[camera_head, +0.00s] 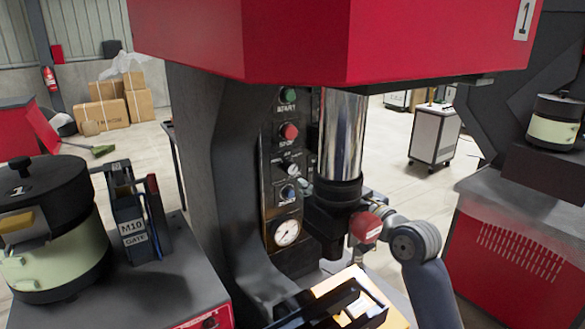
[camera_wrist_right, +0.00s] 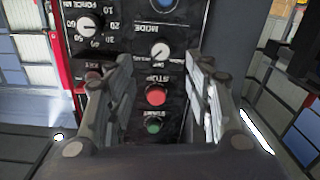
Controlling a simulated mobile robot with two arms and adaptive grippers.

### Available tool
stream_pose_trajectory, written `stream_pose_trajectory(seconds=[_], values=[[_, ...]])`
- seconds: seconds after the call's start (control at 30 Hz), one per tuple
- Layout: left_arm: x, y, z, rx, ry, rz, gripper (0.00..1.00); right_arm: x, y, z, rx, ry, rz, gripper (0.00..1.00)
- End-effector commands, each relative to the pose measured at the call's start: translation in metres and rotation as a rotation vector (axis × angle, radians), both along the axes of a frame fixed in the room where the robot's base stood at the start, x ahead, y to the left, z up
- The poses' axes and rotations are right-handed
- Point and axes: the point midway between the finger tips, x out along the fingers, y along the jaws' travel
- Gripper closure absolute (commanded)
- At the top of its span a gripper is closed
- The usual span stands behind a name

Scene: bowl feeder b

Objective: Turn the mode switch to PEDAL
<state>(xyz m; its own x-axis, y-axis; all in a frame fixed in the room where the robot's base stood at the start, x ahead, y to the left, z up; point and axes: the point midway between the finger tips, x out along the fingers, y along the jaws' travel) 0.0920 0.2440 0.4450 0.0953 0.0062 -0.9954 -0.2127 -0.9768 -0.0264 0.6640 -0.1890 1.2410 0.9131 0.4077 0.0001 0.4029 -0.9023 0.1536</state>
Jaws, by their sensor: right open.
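The mode switch is a small round white-faced knob (camera_head: 287,168) on the press's dark control panel; it also shows in the right wrist view (camera_wrist_right: 160,52), beside the word MODE. Its labels are too small to read surely, and I cannot tell its pointer's position. My right gripper (camera_head: 314,194) reaches in from the right, partly dark against the press. In the right wrist view my right gripper (camera_wrist_right: 154,75) is open, one finger on each side of the switch and stop-button area. The knob shows between the fingers, with nothing gripped. My left gripper is not in view.
The panel also holds a green START button (camera_head: 288,95), a red STOP button (camera_head: 289,131), a blue knob (camera_head: 289,192) and a gauge (camera_head: 287,232). The shiny press ram (camera_head: 342,135) stands just right of the panel. A FORCE knob (camera_wrist_right: 88,27) shows in the wrist view.

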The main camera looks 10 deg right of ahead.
Motion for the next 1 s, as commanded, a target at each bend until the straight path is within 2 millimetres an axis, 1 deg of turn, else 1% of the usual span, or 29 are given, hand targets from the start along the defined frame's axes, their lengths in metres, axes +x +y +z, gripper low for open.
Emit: stream_pose_trajectory(seconds=[0.03, 0.1, 0.23, 0.37, 0.5, 0.6, 0.67, 0.97, 1.0], values=[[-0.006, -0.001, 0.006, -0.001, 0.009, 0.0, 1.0, 0.008, 0.005, 0.004, 0.003, 0.002, 0.003, 0.52], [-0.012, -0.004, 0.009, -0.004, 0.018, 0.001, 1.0, 0.02, 0.01, 0.004, 0.003, 0.002, 0.002, 0.52], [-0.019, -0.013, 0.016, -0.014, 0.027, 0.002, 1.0, 0.041, 0.019, 0.003, 0.002, 0.002, 0.001, 0.52], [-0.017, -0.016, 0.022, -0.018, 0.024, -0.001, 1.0, 0.059, 0.028, 0.002, 0.0, 0.002, 0.002, 0.52], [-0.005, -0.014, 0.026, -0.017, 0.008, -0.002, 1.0, 0.072, 0.033, 0.001, 0.0, 0.001, 0.001, 0.52], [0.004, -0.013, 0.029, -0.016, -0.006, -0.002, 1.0, 0.078, 0.035, 0.001, -0.001, 0.002, 0.001, 0.52], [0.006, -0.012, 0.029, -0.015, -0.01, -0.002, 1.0, 0.08, 0.036, 0.0, -0.002, 0.002, 0.001, 0.52], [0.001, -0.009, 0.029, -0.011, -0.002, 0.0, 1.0, 0.081, 0.037, 0.0, -0.002, 0.0, 0.001, 0.52], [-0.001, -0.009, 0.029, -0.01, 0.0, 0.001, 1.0, 0.081, 0.037, 0.0, -0.002, 0.0, 0.001, 0.57]])
